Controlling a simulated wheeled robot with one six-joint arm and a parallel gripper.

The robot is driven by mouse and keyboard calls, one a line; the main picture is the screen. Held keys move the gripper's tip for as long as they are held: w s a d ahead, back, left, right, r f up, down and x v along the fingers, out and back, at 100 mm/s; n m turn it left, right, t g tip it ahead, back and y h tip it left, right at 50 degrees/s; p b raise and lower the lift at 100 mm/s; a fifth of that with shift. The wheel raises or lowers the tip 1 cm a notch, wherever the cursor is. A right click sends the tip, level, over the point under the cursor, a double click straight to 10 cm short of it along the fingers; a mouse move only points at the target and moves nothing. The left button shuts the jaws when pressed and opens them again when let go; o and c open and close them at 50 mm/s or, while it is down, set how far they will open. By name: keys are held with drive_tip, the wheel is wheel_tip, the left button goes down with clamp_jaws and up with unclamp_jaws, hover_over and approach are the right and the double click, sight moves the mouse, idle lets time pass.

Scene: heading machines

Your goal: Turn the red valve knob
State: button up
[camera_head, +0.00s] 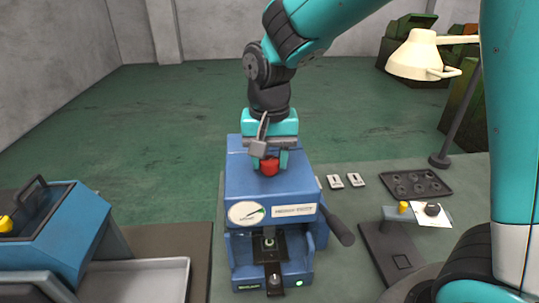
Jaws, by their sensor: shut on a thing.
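The red valve knob (269,168) sits on top of a blue machine (240,185) in the middle of the view. My gripper (270,160) points down from above and is shut on the knob, with a teal finger at its side. The upper part of the knob is hidden by the gripper.
A blue machine with a grey tray (135,280) stands at the left. To the right are two small white plates (345,181), a dark tray with round recesses (415,184), a small stand with a yellow knob (403,207) and a cream lamp (420,57).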

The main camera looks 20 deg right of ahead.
sight(270, 160)
drive_tip(key=n, duration=0.5)
drive_tip(key=shift+n, duration=0.3)
drive_tip(key=shift+n+p, duration=0.35)
drive_tip(key=shift+n, duration=1.75)
drive_tip(key=o, duration=0.9)
drive_tip(key=shift+r, duration=0.1)
wheel_tip(270, 160, up, 17)
drive_tip(key=b, duration=0.3)
drive_tip(key=shift+r, duration=0.1)
drive_tip(key=s+a+f+y+b, duration=0.1)
drive_tip(key=s+f, duration=0.5)
drive_tip(key=s+a+f+n+y+b, duration=0.1)
drive_tip(key=s+a+f+b, duration=0.1)
drive_tip(key=s+f, duration=0.4)
drive_tip(key=s+a+f+y+b, duration=0.1)
drive_tip(key=s+f+y+b, duration=0.1)
drive_tip(key=s+f, duration=0.4)
drive_tip(key=shift+s+a+f+n, duration=0.15)
drive_tip(key=shift+f+n, duration=0.05)
drive_tip(key=shift+f, duration=0.2)
drive_tip(key=shift+s+a+f+n, duration=0.1)
drive_tip(key=shift+a+f+n, duration=0.1)
drive_tip(key=shift+f, duration=0.15)
